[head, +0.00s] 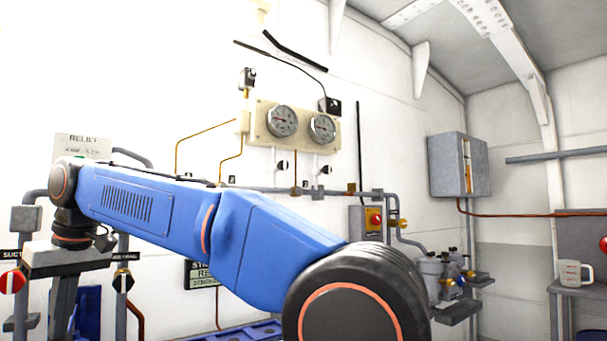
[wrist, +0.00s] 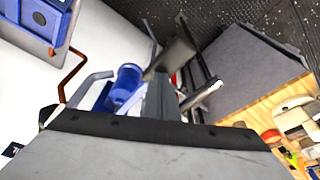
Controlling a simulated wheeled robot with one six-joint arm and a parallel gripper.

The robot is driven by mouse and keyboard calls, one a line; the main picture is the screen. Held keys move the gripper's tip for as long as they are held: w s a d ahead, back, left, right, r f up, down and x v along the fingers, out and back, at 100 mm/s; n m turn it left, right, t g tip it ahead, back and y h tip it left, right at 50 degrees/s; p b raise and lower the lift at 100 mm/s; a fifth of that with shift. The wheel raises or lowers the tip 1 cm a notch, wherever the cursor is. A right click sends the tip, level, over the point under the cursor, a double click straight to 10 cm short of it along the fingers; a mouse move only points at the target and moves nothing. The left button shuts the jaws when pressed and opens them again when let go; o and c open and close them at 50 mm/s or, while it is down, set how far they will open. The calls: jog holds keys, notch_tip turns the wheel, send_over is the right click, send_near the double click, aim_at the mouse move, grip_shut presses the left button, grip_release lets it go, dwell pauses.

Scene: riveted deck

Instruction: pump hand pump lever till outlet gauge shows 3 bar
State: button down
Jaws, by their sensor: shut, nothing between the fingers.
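Two round gauges, a left one (head: 282,121) and a right one (head: 322,128), sit on a cream panel on the wall. Their scales are too small to read, and I cannot tell which is the outlet gauge. My gripper (wrist: 168,65) is shut and empty; in the head view it points down at the lower left. A blue cylinder (wrist: 125,85), probably part of the hand pump, is beside the fingers in the wrist view. A grey bar (wrist: 203,93) with a bright end lies right of the fingers; I cannot tell whether it is the pump lever.
A red-handled valve (head: 12,281) and a black-handled valve (head: 123,281) flank my gripper. Grey pipes run along the wall. A switch box (head: 373,219) with a red knob and a grey wall cabinet (head: 458,165) are to the right. A white jug (head: 572,273) stands on a side bench.

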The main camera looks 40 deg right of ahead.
jog(key=shift+w+a+v, duration=0.1)
jog(key=shift+w+v, duration=0.05)
jog(key=shift+v, duration=0.6)
jog(key=shift+w+a+v, duration=0.1)
jog(key=shift+w+v, duration=0.05)
jog(key=shift+v, duration=0.6)
jog(key=shift+w+a+v, duration=0.1)
jog(key=shift+w+v, duration=0.05)
jog(key=shift+v, duration=0.65)
jog(key=shift+s+d+f+x, duration=0.1)
jog(key=shift+s+d+x, duration=0.2)
jog(key=shift+x, duration=1.5)
jog(key=shift+s+d+f+x, duration=0.15)
jog(key=shift+s+x, duration=0.3)
jog(key=shift+x, duration=1.35)
jog(key=shift+s+d+f+x, duration=0.1)
jog(key=shift+s+d+x, duration=0.2)
jog(key=shift+x, duration=1.5)
jog(key=shift+w+a+r+v, duration=0.1)
jog(key=shift+w+a+v, duration=0.2)
jog(key=shift+v, duration=1.55)
jog(key=shift+w+a+r+v, duration=0.15)
jog(key=shift+w+v, duration=0.25)
jog(key=shift+v, duration=1.45)
jog(key=shift+w+a+r+v, duration=0.1)
jog(key=shift+w+a+v, duration=0.2)
jog(key=shift+v, duration=1.55)
jog(key=shift+f, duration=0.1)
